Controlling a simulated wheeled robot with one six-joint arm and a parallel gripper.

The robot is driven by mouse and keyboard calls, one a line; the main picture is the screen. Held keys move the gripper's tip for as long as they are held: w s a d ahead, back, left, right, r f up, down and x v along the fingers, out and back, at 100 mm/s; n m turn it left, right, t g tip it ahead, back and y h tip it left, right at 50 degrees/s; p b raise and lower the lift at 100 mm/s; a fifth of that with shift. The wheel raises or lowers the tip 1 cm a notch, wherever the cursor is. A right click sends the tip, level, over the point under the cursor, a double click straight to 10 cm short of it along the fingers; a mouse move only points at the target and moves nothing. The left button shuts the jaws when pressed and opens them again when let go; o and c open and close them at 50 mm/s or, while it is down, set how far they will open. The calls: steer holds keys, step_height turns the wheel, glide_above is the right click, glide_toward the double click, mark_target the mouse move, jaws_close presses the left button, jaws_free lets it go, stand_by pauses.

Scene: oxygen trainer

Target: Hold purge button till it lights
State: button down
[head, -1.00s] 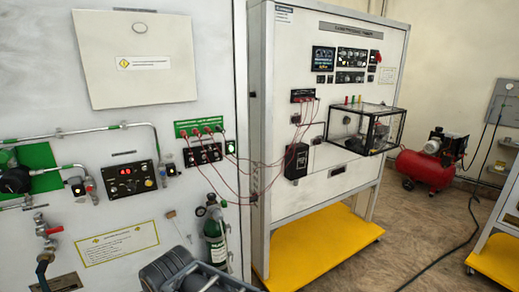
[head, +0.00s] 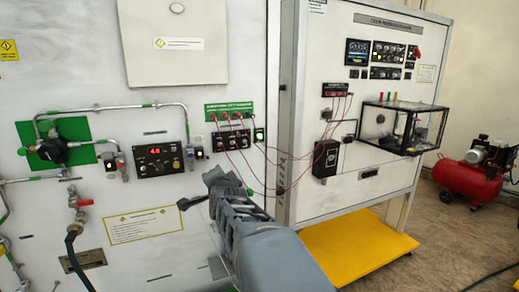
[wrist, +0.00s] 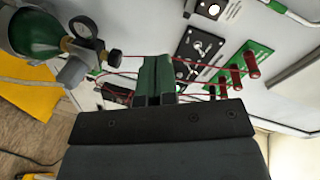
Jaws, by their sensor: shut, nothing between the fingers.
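The front panel carries a black control box (head: 157,160) with a red display, knobs and a pale yellow round button (head: 176,164). A small lit green-white switch (head: 259,135) sits right of the red-plug board. No label that I can read says which one is the purge button. In the wrist view, my gripper (wrist: 158,66) is shut and empty, its green fingers pointing toward the panel. Beyond the fingers are the black switch plate (wrist: 200,48) and a white round button (wrist: 213,10) on another dark plate. I cannot tell whether the fingertips touch anything.
Red cables hang from the green plug board (head: 229,111) toward the second trainer (head: 360,30). In the wrist view, a green cylinder (wrist: 35,38) with a gauge (wrist: 84,28) stands close left of the fingers. Pipes and a red valve (head: 84,203) lie left. A yellow base (head: 355,245) is lower right.

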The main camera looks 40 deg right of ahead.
mark_target(260, 137)
steer(key=s+d+r+m+g+h+b, duration=0.1)
steer(key=s+d+r+m+g+h, duration=0.1)
steer(key=d+m+h, duration=0.4)
steer(key=s+d+r+m+g+h+b, duration=0.1)
steer(key=s+d+r+m+h+b, duration=0.1)
steer(key=s+d+r+m+h, duration=0.2)
steer(key=d+m+h, duration=0.3)
steer(key=d+m, duration=0.3)
steer(key=d, duration=0.1)
steer(key=shift+s+d+r+g+b, duration=0.15)
steer(key=shift+s+d+g+b, duration=0.15)
steer(key=shift+s+d+g, duration=0.1)
steer(key=shift+w, duration=0.1)
steer(key=shift+w+d+p, duration=0.55)
steer(key=shift+w+p, duration=0.3)
steer(key=shift+w, duration=0.5)
steer(key=shift+w+d+p, duration=0.55)
steer(key=shift+w+p, duration=0.35)
steer(key=shift+w, duration=0.45)
steer(key=shift+w+d+p, duration=0.55)
steer(key=shift+w+p, duration=0.3)
steer(key=shift+w, duration=0.5)
steer(key=shift+w+d+b, duration=0.3)
steer(key=shift+w+b, duration=0.25)
steer(key=shift+w, duration=0.15)
stand_by(1.1)
